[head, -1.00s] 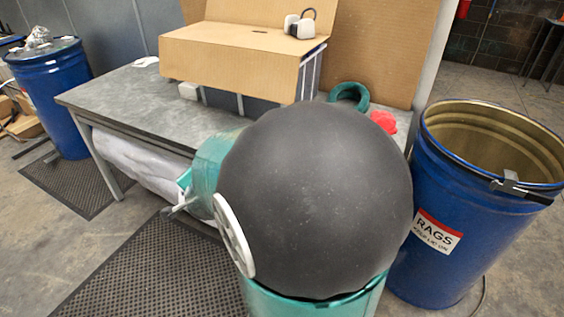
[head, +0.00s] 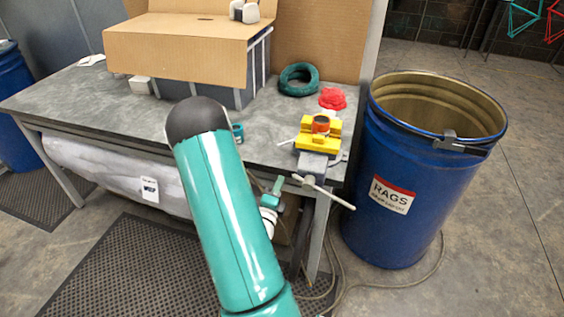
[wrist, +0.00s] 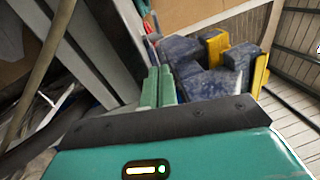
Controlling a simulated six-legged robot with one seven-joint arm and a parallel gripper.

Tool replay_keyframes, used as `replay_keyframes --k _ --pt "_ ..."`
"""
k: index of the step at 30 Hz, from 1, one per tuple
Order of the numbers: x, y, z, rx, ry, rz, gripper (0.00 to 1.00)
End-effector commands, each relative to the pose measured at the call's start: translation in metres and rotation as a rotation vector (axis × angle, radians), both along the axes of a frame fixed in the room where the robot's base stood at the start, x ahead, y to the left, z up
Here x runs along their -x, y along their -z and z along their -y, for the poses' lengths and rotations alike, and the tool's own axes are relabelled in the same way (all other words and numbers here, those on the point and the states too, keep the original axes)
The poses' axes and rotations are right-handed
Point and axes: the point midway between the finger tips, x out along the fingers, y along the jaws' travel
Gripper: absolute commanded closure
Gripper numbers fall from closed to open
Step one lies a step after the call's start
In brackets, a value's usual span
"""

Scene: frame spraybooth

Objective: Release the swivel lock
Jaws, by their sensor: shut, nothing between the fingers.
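A vise with yellow jaws (head: 318,133) and a grey body stands at the right front corner of the workbench. A long bar handle (head: 323,191) hangs out from its front, and a thin pale lever (head: 286,143) sticks out at its left; I cannot tell for sure whether this lever is the swivel lock. My gripper (head: 279,183) is below and left of the vise, by the bench's front edge, partly hidden by my arm. In the wrist view my gripper's two green fingers (wrist: 158,82) are together and empty. The blue-grey and yellow vise (wrist: 205,67) is just beyond them, to the right.
The grey workbench (head: 75,97) holds a cardboard box (head: 180,50), a green coil (head: 298,80) and a red coil (head: 332,98). A blue RAGS drum (head: 405,225) stands close to the bench's right. A cable (head: 390,285) lies on the floor. Floor at right is open.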

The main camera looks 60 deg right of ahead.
Motion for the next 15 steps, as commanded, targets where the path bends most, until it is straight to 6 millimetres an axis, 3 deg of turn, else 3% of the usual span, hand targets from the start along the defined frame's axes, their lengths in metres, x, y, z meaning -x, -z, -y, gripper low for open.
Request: replay_keyframes --k 5,15 --pt "-0.004 -0.004 0.02 0.003 0.0 0.001 1.0" --pt "-0.012 -0.013 0.085 0.001 0.001 -0.001 1.0"
